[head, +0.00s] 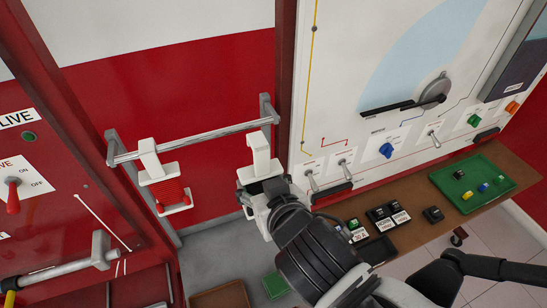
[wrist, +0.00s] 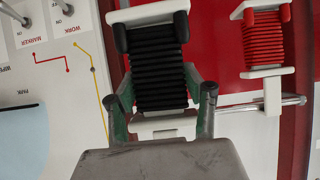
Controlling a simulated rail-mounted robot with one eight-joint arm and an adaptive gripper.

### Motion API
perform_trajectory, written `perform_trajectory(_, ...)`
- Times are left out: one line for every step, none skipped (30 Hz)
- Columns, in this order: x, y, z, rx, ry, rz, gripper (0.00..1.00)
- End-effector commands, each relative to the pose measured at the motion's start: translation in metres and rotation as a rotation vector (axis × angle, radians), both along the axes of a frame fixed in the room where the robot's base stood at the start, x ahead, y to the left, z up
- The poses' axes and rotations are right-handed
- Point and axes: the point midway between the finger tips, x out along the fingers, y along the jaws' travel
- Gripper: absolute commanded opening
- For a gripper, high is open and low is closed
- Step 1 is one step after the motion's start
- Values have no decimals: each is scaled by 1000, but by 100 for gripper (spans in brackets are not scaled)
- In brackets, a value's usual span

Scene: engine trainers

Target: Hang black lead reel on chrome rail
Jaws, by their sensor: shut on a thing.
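The black lead reel (wrist: 155,70) has black cord wound on a white frame with a pale hook. My gripper (wrist: 163,100) is shut on it, one finger on each side. In the head view my gripper (head: 262,192) is at the right part of the chrome rail (head: 195,137), and the reel's white hook (head: 260,152) stands upright close to the rail near its right bracket. I cannot tell whether the hook is over the rail or in front of it. The cord is mostly hidden there. The rail also shows in the wrist view (wrist: 270,103).
A red lead reel (head: 168,190) hangs at the rail's left part. A white panel with switches (head: 340,160) stands close on the right. A brown bench (head: 400,232) bears a green tray (head: 443,172). A red panel (head: 60,170) is on the left.

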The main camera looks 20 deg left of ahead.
Motion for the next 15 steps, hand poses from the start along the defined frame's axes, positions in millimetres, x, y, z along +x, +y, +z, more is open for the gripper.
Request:
perform_trajectory(1,1,-1,0,0,0,15)
perform_trajectory(2,2,-1,0,0,0,15)
perform_trajectory(4,4,-1,0,0,0,15)
perform_trajectory(5,5,-1,0,0,0,15)
perform_trajectory(7,6,-1,0,0,0,15)
perform_trajectory(9,8,-1,1,1,0,15)
perform_trajectory(10,9,-2,1,1,0,15)
perform_trajectory(12,11,-2,0,0,-1,15)
perform_trajectory(14,12,-2,0,0,-1,15)
perform_trajectory(16,13,-2,0,0,-1,15)
perform_trajectory(17,15,-2,0,0,-1,15)
perform_trajectory(19,17,-1,0,0,-1,15)
perform_trajectory(21,18,-1,0,0,-1,15)
perform_trajectory(22,20,-1,0,0,-1,15)
perform_trajectory(24,22,-1,0,0,-1,15)
